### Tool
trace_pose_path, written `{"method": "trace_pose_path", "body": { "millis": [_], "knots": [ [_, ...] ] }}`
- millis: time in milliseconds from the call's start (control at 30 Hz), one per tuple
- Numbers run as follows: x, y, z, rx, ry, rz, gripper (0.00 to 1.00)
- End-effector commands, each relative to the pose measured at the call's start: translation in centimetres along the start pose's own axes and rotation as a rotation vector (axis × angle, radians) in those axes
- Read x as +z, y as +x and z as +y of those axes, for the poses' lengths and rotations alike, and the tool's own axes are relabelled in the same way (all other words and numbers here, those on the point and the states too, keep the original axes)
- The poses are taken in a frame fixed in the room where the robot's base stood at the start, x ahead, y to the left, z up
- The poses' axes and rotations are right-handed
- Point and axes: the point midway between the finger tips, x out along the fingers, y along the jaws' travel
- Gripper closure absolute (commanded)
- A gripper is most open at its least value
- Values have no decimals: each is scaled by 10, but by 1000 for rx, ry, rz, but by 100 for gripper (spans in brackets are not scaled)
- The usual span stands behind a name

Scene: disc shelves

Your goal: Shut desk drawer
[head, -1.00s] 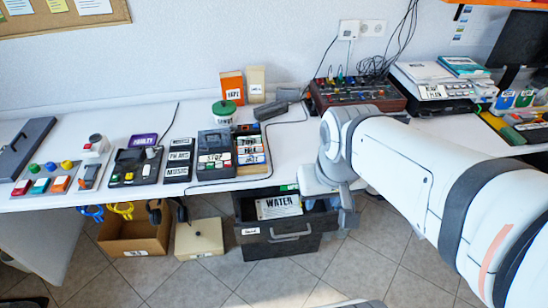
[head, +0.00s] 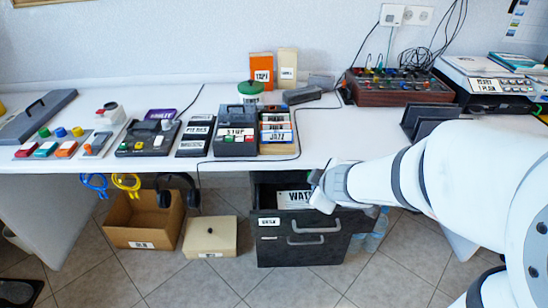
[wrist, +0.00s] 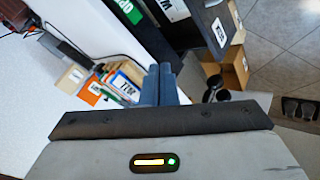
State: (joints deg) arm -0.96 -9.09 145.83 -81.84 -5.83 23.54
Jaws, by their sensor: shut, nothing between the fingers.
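The desk drawer (head: 290,222) is dark, with a grey handle and a small white label. It stands pulled out below the white desktop (head: 350,130), and a white card reading "WAT…" (head: 293,199) shows inside it. My gripper (head: 316,178) is at the drawer's right side, close to the desk's front edge; I cannot tell whether it touches the drawer. In the wrist view its fingers (wrist: 163,82) are together and empty. The drawer's labelled dark panel (wrist: 211,45) lies beyond them, towards the upper right.
A second drawer front (head: 290,252) is below. On the floor to the left stand a cardboard box (head: 140,218) and a beige box (head: 210,237). Water bottles (head: 372,230) stand right of the drawer unit. Headphones (head: 176,184) hang under the desk edge. Devices crowd the desktop.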

Motion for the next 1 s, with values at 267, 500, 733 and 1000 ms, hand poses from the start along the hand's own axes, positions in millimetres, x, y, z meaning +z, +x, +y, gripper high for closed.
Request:
{"method": "trace_pose_path", "body": {
  "millis": [267, 500, 733, 1000],
  "knots": [
    [7, 55, -99, -277, -234, 153, 100],
    [5, 58, -110, -320, -262, 172, 100],
    [3, 72, -114, -320, -260, 170, 100],
    [0, 91, -120, -321, -260, 171, 100]
  ]
}}
